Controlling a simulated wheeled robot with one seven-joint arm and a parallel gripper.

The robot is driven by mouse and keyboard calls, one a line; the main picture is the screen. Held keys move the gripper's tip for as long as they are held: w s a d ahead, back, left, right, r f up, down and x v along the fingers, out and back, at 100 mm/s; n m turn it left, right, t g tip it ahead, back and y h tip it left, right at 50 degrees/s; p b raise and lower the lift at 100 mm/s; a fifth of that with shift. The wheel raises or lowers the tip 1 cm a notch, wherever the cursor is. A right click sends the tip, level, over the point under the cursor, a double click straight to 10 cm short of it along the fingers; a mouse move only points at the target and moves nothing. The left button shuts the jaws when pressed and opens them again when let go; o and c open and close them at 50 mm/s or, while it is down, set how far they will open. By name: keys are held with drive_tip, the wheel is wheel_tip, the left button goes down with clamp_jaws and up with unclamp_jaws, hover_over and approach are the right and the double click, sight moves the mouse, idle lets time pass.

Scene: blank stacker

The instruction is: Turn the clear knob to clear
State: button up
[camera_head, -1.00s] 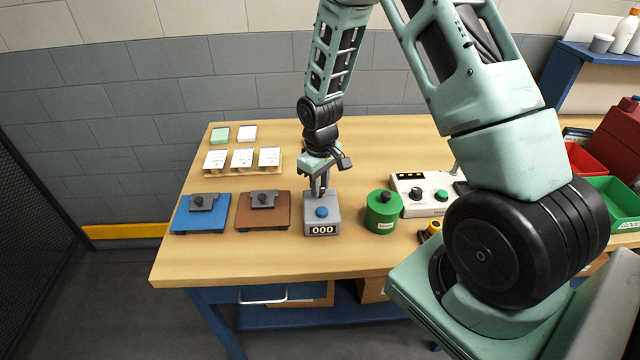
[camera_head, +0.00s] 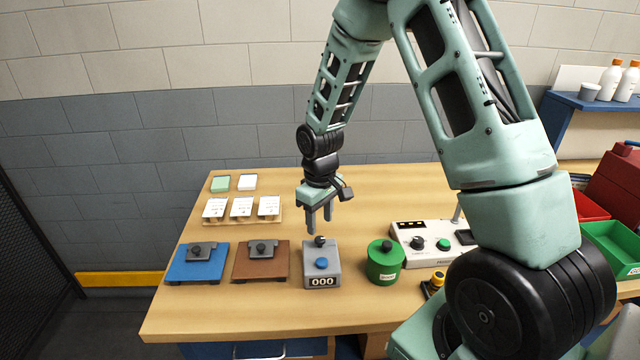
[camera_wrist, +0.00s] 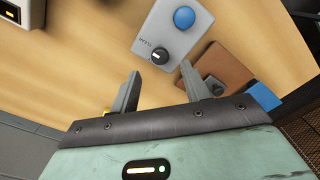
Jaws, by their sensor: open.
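The counter box (camera_head: 322,274) is a small grey box with a blue button (camera_head: 321,263) on top and a front display reading 000. Its black clear knob (camera_head: 320,241) sits at the back of the top.
A blue fixture (camera_head: 180,268) and a brown fixture (camera_head: 249,268) stand left of the box. A green canister (camera_head: 386,270) and a white control panel (camera_head: 420,230) stand to the right. White cards on a wooden rack (camera_head: 241,219) lie behind. The table between them is clear.

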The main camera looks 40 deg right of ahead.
sight(320, 238)
wheel_tip(320, 238, up, 12)
drive_tip(key=b, duration=0.1)
drive_tip(key=shift+r+b, duration=0.2)
drive_tip(key=shift+b, duration=0.15)
idle(0.4)
drive_tip(key=s+a+n, duration=0.1)
drive_tip(key=s+a, duration=0.3)
drive_tip(key=a, duration=0.4)
drive_tip(key=s+a+n, duration=0.2)
drive_tip(key=s+a, duration=0.2)
drive_tip(key=a, duration=0.4)
drive_tip(key=s+a+n, duration=0.1)
drive_tip(key=s+a, duration=0.3)
drive_tip(key=s, duration=0.4)
drive_tip(key=s+a+f+n+b, duration=0.1)
drive_tip(key=s+a, duration=0.3)
drive_tip(key=s, duration=0.4)
drive_tip(key=shift+s+a+f+y, duration=0.15)
drive_tip(key=shift+s+a+y, duration=0.15)
drive_tip(key=shift+s+a, duration=0.1)
